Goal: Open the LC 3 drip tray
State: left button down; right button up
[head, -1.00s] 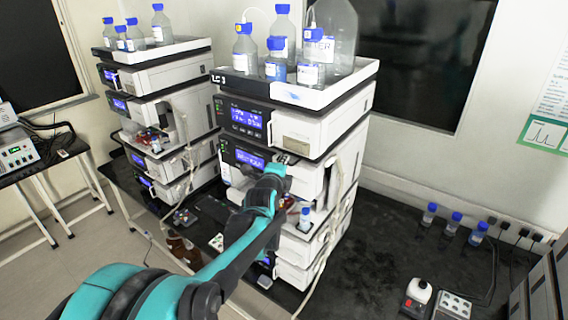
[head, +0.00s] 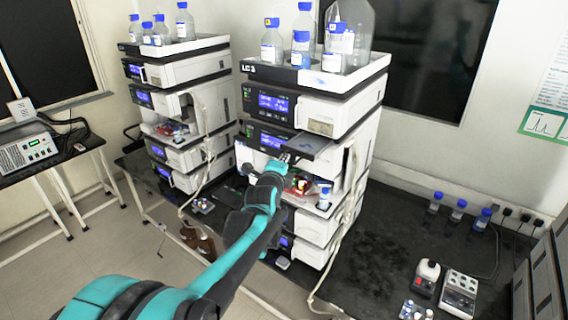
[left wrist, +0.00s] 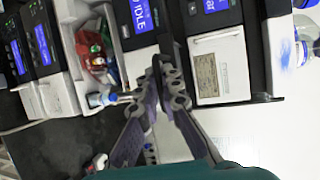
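The LC 3 stack (head: 262,71) stands right of centre in the head view, its label on the top tray. My left arm reaches to its front. My left gripper (head: 284,160) is at the middle modules, just below the lit display; it also shows in the left wrist view (left wrist: 158,66), where its fingertips meet by the module with the IDLE display (left wrist: 145,14). Whether a thin edge is between the fingertips is hidden. An open bay with coloured parts (head: 300,186) lies below the gripper. I cannot clearly make out the drip tray. My right gripper is not in view.
A blue-capped vial (head: 323,197) stands at the open bay; it also shows in the left wrist view (left wrist: 101,99). A pale tube (head: 346,225) hangs down the stack's side. Bottles (head: 302,38) stand on top. A second stack (head: 180,75) is at left.

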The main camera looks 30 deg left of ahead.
pick_arm(q)
jog(key=c, duration=2)
grip_release()
jog(key=shift+s, duration=0.15)
jog(key=shift+s, duration=0.1)
jog(key=v, duration=1.2)
jog(key=shift+d, duration=0.1)
jog(key=shift+f, duration=0.1)
jog(key=s+d+f+n+g+h+b, duration=0.1)
jog(key=s+d+f+n+b, duration=0.4)
jog(key=f+b, duration=0.5)
jog(key=s+d+f+n+g+h+b, duration=0.2)
jog(key=f+b, duration=0.8)
jog(key=f, duration=1.2)
jog(key=s+d+f+n+g+h+b, duration=0.1)
jog(key=s+d+f+n+g+b, duration=0.3)
jog(key=f, duration=1.2)
jog(key=shift+s+d+n+g+h+b, duration=0.2)
jog(key=shift+s+d+n+b, duration=0.85)
jog(key=shift+s+d+b, duration=0.65)
jog(key=shift+s+d+n+g+h+b, duration=0.2)
jog(key=shift+s+d+n+b, duration=0.85)
jog(key=shift+s+d+b, duration=0.6)
